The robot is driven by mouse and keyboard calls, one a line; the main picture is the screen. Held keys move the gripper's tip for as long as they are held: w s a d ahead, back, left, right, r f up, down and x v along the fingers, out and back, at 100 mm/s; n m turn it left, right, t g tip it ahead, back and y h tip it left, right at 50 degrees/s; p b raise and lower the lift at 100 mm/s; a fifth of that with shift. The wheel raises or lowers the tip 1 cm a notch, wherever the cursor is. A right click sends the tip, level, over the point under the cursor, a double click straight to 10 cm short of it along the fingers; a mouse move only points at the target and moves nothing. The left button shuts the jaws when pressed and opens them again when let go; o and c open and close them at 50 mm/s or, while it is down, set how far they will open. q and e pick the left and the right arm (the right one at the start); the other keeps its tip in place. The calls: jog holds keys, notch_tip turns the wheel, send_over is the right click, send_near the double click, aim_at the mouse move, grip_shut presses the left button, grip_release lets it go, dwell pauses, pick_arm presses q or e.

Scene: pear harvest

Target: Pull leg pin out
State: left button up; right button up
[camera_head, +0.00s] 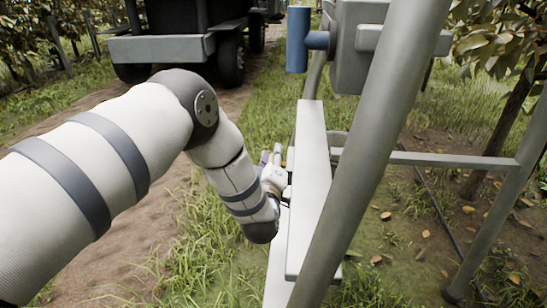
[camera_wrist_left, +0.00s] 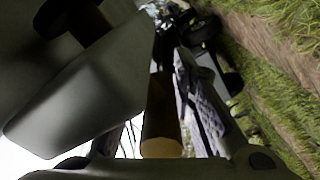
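A tan-ended cylinder (camera_wrist_left: 161,125), which may be the leg pin, runs lengthwise through the middle of the left wrist view. My left gripper (camera_head: 273,168) is beside the pale grey upright board of the leg (camera_head: 311,190), low in the middle of the head view. In the left wrist view one grey finger (camera_wrist_left: 203,108) lies just right of the cylinder. The other side is partly hidden behind a large grey part (camera_wrist_left: 85,90). Whether the fingers touch the cylinder is unclear. My right gripper is not in view.
A thick sloping grey tube (camera_head: 375,140) and a crossbar (camera_head: 450,160) stand right of the board. A blue cylinder (camera_head: 297,40) sticks out above. A wheeled vehicle (camera_head: 170,45) stands at the upper left. Grass and a dirt track lie below, a tree at right.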

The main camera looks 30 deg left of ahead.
pick_arm(q)
grip_shut()
jog(key=a, duration=0.1)
jog(key=s+a+p, duration=0.1)
jog(key=s+a, duration=0.1)
jog(key=a, duration=0.1)
jog(key=shift+p, duration=0.4)
jog(key=o, duration=0.7)
grip_release()
jog(key=shift+a, duration=0.15)
jog(key=shift+c, duration=0.2)
jog(key=v, duration=1.2)
